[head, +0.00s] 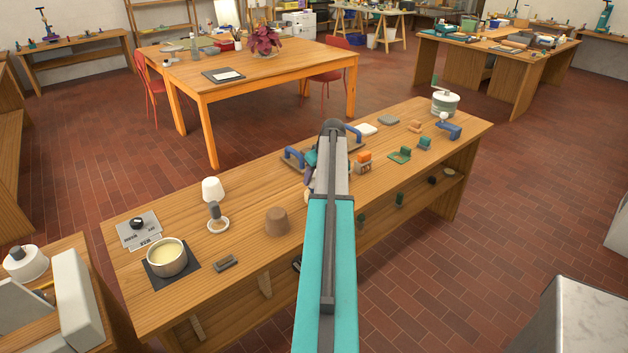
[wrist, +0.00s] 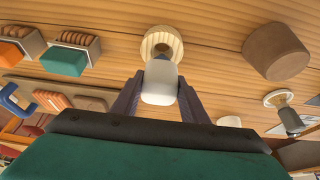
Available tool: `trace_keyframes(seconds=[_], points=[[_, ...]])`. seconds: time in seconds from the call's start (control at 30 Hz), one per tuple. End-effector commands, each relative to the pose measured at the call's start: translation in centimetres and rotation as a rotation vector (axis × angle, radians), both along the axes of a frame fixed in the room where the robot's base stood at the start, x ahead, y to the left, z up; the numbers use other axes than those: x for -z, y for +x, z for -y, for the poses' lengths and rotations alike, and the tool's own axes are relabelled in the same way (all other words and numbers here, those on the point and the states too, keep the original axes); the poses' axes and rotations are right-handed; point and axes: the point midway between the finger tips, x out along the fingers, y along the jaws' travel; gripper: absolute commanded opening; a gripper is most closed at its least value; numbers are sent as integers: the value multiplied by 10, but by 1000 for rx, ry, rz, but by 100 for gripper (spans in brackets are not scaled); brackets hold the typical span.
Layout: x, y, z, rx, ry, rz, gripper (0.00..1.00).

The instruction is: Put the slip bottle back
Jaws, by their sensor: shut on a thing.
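My gripper (wrist: 160,76) is shut on a pale grey-white bottle (wrist: 159,88) with a blue-grey end, which I take to be the slip bottle. Its blue-grey end points at a round beige ring-shaped holder (wrist: 161,41) on the wooden bench. The end overlaps the holder's opening in the wrist view; I cannot tell whether it is inside or above it. In the head view my arm hides the bottle and most of the gripper. Only a purple finger (head: 309,176) and a bit of the beige holder (head: 307,193) show beside the arm.
A brown tub (head: 277,221) stands left of my arm on the bench (head: 245,197). Orange (head: 363,166) and green (head: 400,155) blocks stand to the right.

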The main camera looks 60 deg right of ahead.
Motion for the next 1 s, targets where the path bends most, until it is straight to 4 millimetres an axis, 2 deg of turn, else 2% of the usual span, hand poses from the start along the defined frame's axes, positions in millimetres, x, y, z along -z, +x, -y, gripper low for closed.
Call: trace_keyframes(seconds=[0.23,0.53,0.57,0.63,0.67,1.0], points=[[19,-1,0,0,0,1,0],[23,1,0,-1,-2,4,0],[24,1,0,-1,-1,3,43],[24,1,0,-1,-1,3,55],[24,1,0,-1,-1,3,59],[24,0,0,0,0,1,59]])
